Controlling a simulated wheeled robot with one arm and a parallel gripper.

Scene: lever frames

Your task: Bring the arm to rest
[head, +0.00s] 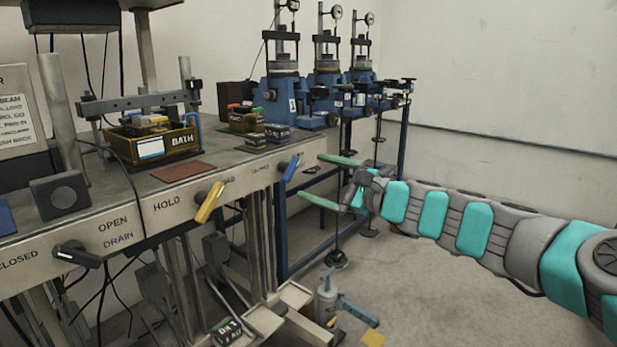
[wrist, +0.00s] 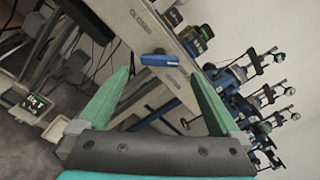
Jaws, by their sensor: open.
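My arm (head: 473,229) reaches in from the right in the head view, stretched out toward the bench front. My gripper (head: 325,180) is open, its two green fingers apart and pointing left at the bench. Nothing shows between the fingers. In the wrist view my gripper (wrist: 155,92) also shows open and empty. A blue lever (head: 291,168) on the bench's front panel is just left of the fingers; it also shows in the wrist view (wrist: 160,60), beyond the gap between the fingertips. I see no contact between fingers and lever.
Blue test stands (head: 327,85) stand behind. Open floor lies to the right.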

